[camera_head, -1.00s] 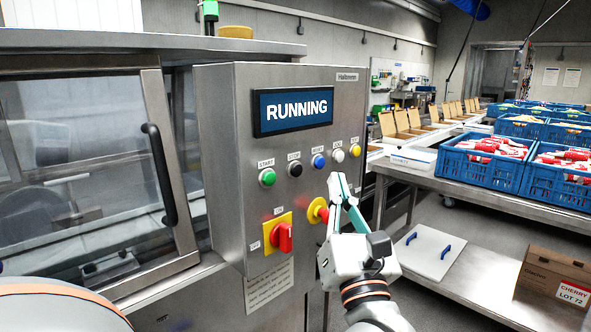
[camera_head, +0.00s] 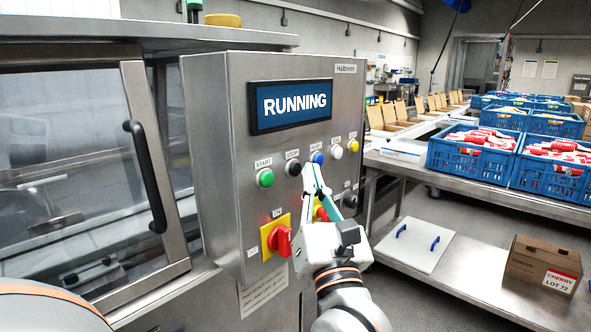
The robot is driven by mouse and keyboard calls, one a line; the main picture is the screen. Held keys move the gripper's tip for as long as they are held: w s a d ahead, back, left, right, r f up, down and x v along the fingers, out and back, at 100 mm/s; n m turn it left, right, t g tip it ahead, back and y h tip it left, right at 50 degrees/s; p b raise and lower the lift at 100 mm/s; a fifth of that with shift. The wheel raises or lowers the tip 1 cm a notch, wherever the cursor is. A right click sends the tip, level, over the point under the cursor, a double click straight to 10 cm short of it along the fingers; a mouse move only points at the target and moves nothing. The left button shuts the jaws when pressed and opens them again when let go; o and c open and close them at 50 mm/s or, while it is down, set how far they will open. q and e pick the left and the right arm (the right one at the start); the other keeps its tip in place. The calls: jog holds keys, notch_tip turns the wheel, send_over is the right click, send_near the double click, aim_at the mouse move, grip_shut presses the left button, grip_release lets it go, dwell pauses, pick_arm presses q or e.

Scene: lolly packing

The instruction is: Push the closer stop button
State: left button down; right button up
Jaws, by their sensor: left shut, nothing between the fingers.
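A steel control panel (camera_head: 215,150) carries a row of buttons. A red knob on a yellow plate (camera_head: 320,213) is lower down, partly hidden by my left gripper. My left gripper (camera_head: 310,172) is shut and empty, pointing up. Its tips appear just right of the black button and below the blue one; I cannot tell whether they touch the panel. My right gripper is not in view.
The display (camera_head: 291,104) reads RUNNING. A red rotary switch (camera_head: 281,241) on a yellow plate is left of my gripper. A machine door with a black handle (camera_head: 148,175) stands left. Blue crates (camera_head: 470,150) sit on a steel table at right.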

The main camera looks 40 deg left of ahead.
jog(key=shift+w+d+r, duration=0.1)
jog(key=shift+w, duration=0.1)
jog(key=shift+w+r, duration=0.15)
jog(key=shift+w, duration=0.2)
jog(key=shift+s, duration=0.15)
pick_arm(q)
jog(key=shift+a, duration=0.1)
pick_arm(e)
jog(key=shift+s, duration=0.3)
pick_arm(q)
jog(key=shift+a, duration=0.35)
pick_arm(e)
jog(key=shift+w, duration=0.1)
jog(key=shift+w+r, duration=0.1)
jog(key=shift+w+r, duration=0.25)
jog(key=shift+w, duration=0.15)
